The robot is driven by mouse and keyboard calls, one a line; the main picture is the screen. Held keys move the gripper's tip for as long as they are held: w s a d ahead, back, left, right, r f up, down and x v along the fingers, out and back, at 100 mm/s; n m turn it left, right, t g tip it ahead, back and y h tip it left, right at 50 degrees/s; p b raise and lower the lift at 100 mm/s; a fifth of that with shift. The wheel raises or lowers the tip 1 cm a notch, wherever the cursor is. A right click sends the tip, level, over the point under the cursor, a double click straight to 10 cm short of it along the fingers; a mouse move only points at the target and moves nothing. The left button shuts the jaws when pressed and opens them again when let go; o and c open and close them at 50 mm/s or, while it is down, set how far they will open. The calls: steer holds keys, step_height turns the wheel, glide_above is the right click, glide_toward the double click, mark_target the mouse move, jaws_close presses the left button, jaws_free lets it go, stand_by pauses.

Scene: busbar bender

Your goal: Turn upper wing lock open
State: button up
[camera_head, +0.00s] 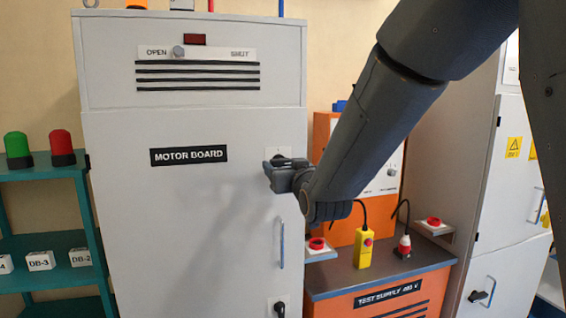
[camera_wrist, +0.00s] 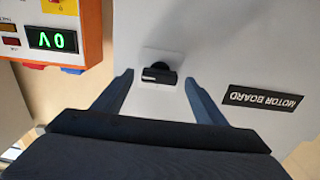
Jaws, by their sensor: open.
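The upper wing lock (camera_wrist: 158,73) is a small black knob on a pale square plate (camera_wrist: 152,57) on the grey cabinet door. Its wing lies roughly crosswise in the wrist view. My gripper (camera_wrist: 157,77) is open, with one finger on each side of the lock and a gap to it on both sides. I cannot tell how far the fingertips are from the door. In the head view my gripper (camera_head: 272,168) is in front of the door, right of the MOTOR BOARD label (camera_head: 188,155), and hides most of the lock; the plate's top edge (camera_head: 278,150) shows.
A blue vertical handle (camera_head: 282,243) and a lower black lock (camera_head: 279,308) are on the same door. An orange test supply bench (camera_head: 375,300) with a yellow pendant (camera_head: 364,250) stands to the right. A teal shelf (camera_head: 45,172) stands left.

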steer(key=shift+w+a, duration=0.1)
steer(key=shift+w, duration=0.45)
steer(key=c, duration=1.5)
